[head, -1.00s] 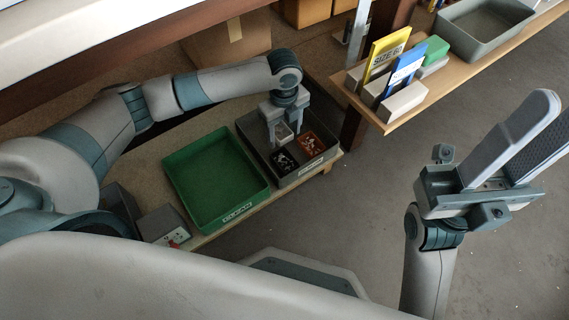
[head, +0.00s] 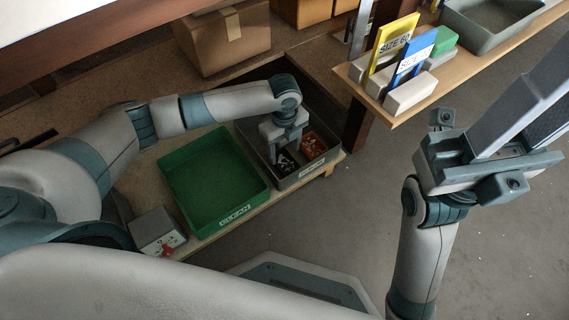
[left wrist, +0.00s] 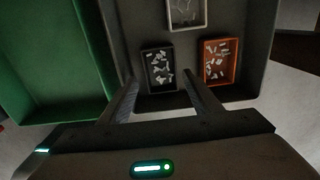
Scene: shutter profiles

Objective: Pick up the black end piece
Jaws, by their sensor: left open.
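A small black open-topped piece (head: 285,168) with whitish bits inside lies in the grey box (head: 310,176). In the left wrist view the black piece (left wrist: 148,84) shows from above, beside an orange one (left wrist: 233,84); a grey one (left wrist: 185,27) is farther back. I cannot tell whether the bits are part of it or loose. My left gripper (head: 284,154) points down into the box over the black piece. In the left wrist view its open fingers (left wrist: 160,82) reach toward either side of the piece, with nothing between them. My right gripper (head: 525,115) is raised at the right, away from the box.
A green tray (head: 221,217) marked CLEAN stands left of the grey box, and the box walls are close around my left gripper. A small switch box (head: 153,226) is at the bench front. A shelf (head: 390,118) at right holds yellow and blue cards. A carton (head: 222,40) stands behind.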

